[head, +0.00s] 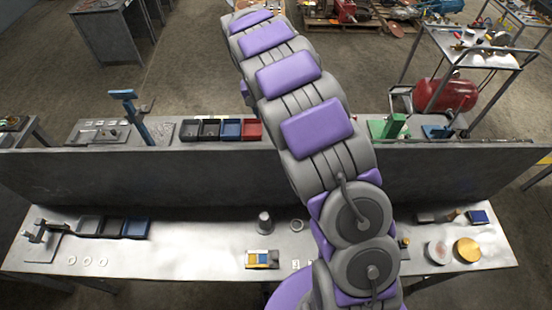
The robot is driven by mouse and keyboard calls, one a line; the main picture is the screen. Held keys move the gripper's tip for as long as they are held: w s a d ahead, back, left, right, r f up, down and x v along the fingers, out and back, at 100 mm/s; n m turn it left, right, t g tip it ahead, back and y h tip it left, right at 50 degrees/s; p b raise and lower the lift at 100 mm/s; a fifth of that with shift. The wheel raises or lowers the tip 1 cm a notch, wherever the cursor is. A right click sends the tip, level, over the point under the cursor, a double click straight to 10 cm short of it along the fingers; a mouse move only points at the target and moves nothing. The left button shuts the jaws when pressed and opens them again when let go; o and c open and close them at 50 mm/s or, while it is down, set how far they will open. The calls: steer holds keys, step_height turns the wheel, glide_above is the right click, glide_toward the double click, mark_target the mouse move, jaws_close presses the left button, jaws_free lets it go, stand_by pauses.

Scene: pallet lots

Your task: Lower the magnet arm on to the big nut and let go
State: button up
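My arm runs up the middle of the head view, and its far end reaches the top edge. My gripper cannot be made out there. I cannot tell for sure which thing is the magnet arm. A blue upright lever (137,115) with a short head stands tilted on the back bench at the left. A small dark fixture (40,231) stands on the front bench's left end. A dark ring-shaped piece (297,227), perhaps the big nut, lies on the front bench beside a grey metal cup (265,222). Contact between a magnet arm and a nut does not show.
The front bench (190,255) carries three pale washers (88,261), dark and blue bins (135,228), a yellow-and-blue box (262,259) and round discs (467,250). A tall grey panel (120,180) stands behind. A cart (470,50) and a red tank (446,94) are at the right.

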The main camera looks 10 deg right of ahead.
steer(key=d+f+b, duration=0.1)
steer(key=f+b, duration=0.2)
steer(key=f, duration=0.5)
steer(key=d+f+b, duration=0.1)
steer(key=f+b, duration=0.2)
steer(key=f, duration=0.6)
steer(key=d+f+b, duration=0.1)
steer(key=f+b, duration=0.3)
steer(key=f, duration=0.5)
steer(key=shift+s+d, duration=0.1)
steer(key=shift+s, duration=0.05)
steer(key=shift+c, duration=0.5)
steer(key=shift+r, duration=0.1)
jaws_close()
